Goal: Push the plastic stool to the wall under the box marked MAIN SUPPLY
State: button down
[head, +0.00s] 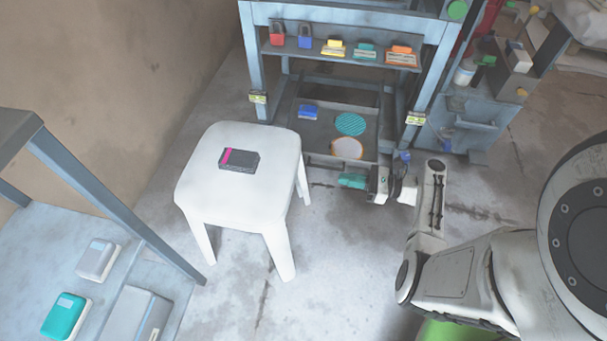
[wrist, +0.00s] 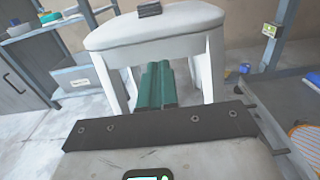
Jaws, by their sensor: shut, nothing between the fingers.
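The white plastic stool (head: 240,192) stands upright on the concrete floor, left of centre in the head view. A dark box with a pink band (head: 239,160) lies on its seat. My gripper (head: 350,181) is right of the stool, low near its legs, with shut, empty teal fingers pointing left toward it. A gap shows between fingertips and stool in the head view. In the wrist view the stool (wrist: 160,30) is straight ahead, and the teal fingers (wrist: 154,78) line up between its legs; contact cannot be told there. No box marked MAIN SUPPLY can be made out.
The bare brown wall (head: 110,60) rises behind the stool. A blue-grey steel frame (head: 256,75) with padlocks and small boxes on its shelf stands behind my gripper. A low metal rack (head: 120,220) with teal and grey boxes stands at left. Floor in front of the stool is clear.

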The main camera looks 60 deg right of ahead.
jog(key=b+x, duration=0.3)
jog(key=x, duration=0.8)
jog(key=shift+w, duration=0.35)
jog(key=shift+w+a, duration=0.1)
jog(key=shift+a, duration=0.05)
jog(key=p, duration=0.2)
send_near(195, 155)
jog(key=w+b, duration=0.2)
jog(key=w, duration=0.1)
jog(key=w+a+f+b, duration=0.1)
jog(key=w+b, duration=0.1)
jog(key=w, duration=0.2)
jog(key=w+a+f+b, duration=0.1)
jog(key=w+b, duration=0.1)
jog(key=w, duration=0.1)
jog(key=shift+w+a+f, duration=0.15)
jog(key=shift+w+a, duration=0.05)
jog(key=shift+w, duration=0.1)
jog(key=shift+w+a, duration=0.1)
jog(key=shift+w, duration=0.25)
